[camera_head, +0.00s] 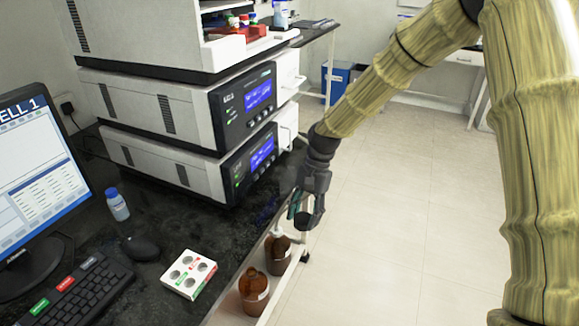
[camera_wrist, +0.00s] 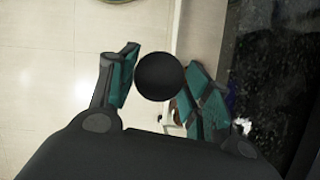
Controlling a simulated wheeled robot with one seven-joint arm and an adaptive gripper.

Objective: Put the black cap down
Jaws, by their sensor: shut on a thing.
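The black cap (camera_wrist: 158,76) shows as a round dark disc between the teal finger pads of my gripper (camera_wrist: 160,86) in the wrist view. My gripper is shut on it. In the head view my gripper (camera_head: 303,213) hangs at the right edge of the dark bench, above the low shelf, and the cap cannot be told apart from the dark fingers. A white holder (camera_head: 188,274) with several round holes and red and green labels lies on the bench, left of my gripper.
Brown bottles stand on the low shelf: one with a white top (camera_head: 277,254) and one in front (camera_head: 254,292). A blue-capped bottle (camera_head: 117,205), mouse (camera_head: 140,248), keyboard (camera_head: 78,293) and monitor (camera_head: 38,185) stand at left. Stacked instruments (camera_head: 190,120) rise behind. Bench (camera_head: 212,232) between holder and instruments is clear.

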